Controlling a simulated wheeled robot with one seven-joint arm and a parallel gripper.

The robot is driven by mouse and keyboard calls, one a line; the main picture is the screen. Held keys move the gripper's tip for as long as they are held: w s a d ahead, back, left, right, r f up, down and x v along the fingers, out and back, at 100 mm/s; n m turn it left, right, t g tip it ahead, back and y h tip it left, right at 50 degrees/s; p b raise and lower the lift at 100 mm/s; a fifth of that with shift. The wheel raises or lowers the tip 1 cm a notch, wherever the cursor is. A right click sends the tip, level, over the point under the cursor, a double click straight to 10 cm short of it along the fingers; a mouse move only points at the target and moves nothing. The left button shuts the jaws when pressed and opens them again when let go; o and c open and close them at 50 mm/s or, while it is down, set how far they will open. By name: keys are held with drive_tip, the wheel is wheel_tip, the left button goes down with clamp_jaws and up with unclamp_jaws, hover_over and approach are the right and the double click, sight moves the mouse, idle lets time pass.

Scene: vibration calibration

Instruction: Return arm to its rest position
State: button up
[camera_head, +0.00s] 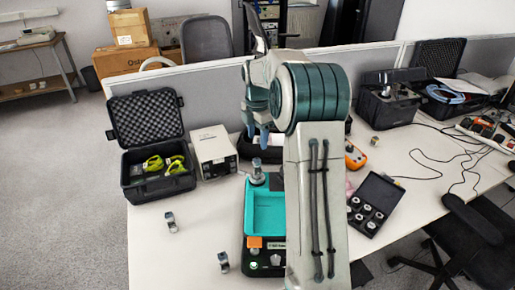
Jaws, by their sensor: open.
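My arm rises from the lower middle of the head view and bends at a teal-ringed joint. My gripper (257,137) hangs pointing down above the table, with its two blue-grey fingers apart and nothing seen between them. Below it is a teal-topped device (265,213) with a metal cylindrical piece (257,172) standing at its far end. The gripper is above this piece and looks apart from it. My arm hides the right side of the device and part of the table behind.
The white table (185,260) holds an open black case (150,185), a white box instrument (213,150), two small metal parts (171,222) (223,262), an open case of round weights (372,205) and an orange meter (355,156). A grey partition (225,82) runs behind. Cables lie at right.

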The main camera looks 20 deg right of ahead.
drive_tip(key=s+a+r+m, duration=0.4)
drive_tip(key=s+a+r, duration=0.1)
drive_tip(key=s, duration=0.2)
drive_tip(key=s+a+m+t, duration=0.1)
drive_tip(key=s+a+m, duration=0.2)
drive_tip(key=s+m, duration=0.5)
drive_tip(key=s+a+f+m+t, duration=0.1)
drive_tip(key=s+a+m, duration=0.3)
drive_tip(key=s, duration=1.2)
drive_tip(key=m+t, duration=0.1)
drive_tip(key=m, duration=0.3)
drive_tip(key=shift+s+a+f, duration=0.25)
drive_tip(key=shift+s+f, duration=0.05)
drive_tip(key=shift+s, duration=0.05)
